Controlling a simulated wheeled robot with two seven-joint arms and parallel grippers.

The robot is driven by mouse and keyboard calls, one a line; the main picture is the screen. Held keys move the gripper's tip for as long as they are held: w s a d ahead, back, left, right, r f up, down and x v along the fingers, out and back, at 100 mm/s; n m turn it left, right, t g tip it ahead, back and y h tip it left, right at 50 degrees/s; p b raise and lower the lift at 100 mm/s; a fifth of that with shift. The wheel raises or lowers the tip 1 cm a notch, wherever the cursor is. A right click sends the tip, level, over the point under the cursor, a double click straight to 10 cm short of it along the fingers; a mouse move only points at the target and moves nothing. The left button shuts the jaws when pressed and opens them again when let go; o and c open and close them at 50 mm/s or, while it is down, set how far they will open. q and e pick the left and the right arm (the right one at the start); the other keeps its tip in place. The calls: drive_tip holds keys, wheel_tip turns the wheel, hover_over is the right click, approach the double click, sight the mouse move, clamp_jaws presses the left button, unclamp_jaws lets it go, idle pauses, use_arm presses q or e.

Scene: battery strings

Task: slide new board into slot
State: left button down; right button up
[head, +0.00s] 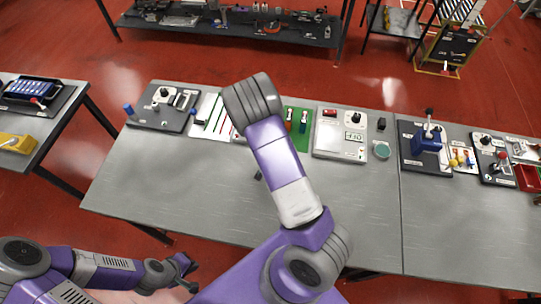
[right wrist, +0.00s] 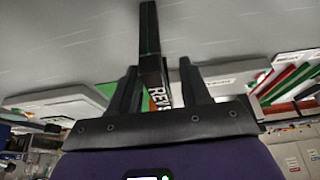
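My right arm reaches across the middle of the table in the head view and hides its own gripper. In the right wrist view, the right gripper (right wrist: 160,90) has a dark, narrow board-like piece (right wrist: 150,40) between its fingers. The piece has a white "REV" label and a bit of orange and green near the palm. A gap seems to show beside the right-hand finger, so I cannot tell whether the fingers clamp it. A small dark end (head: 258,176) shows beside my arm in the head view. My left gripper (head: 187,273) looks open and empty at the lower left. No slot shows clearly.
The grey table (head: 160,190) is bare along its front. A blue device (head: 426,140) stands farther right.

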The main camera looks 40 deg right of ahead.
drive_tip(key=shift+r, duration=0.1)
drive_tip(key=shift+r, duration=0.3)
drive_tip(key=p+v, duration=0.3)
drive_tip(key=v, duration=0.8)
drive_tip(key=shift+s+a+r, duration=0.1)
drive_tip(key=shift+s+r, duration=0.05)
drive_tip(key=x, duration=0.2)
drive_tip(key=b+x, duration=0.1)
drive_tip(key=x, duration=0.1)
drive_tip(key=s+x, duration=0.1)
drive_tip(key=x, duration=0.1)
drive_tip(key=shift+a+f, duration=0.1)
drive_tip(key=shift+f, duration=0.15)
drive_tip(key=shift+b+x, duration=0.5)
drive_tip(key=shift+x, duration=0.65)
drive_tip(key=x, duration=0.2)
drive_tip(key=w+x, duration=0.1)
drive_tip(key=x, duration=0.2)
clamp_jaws()
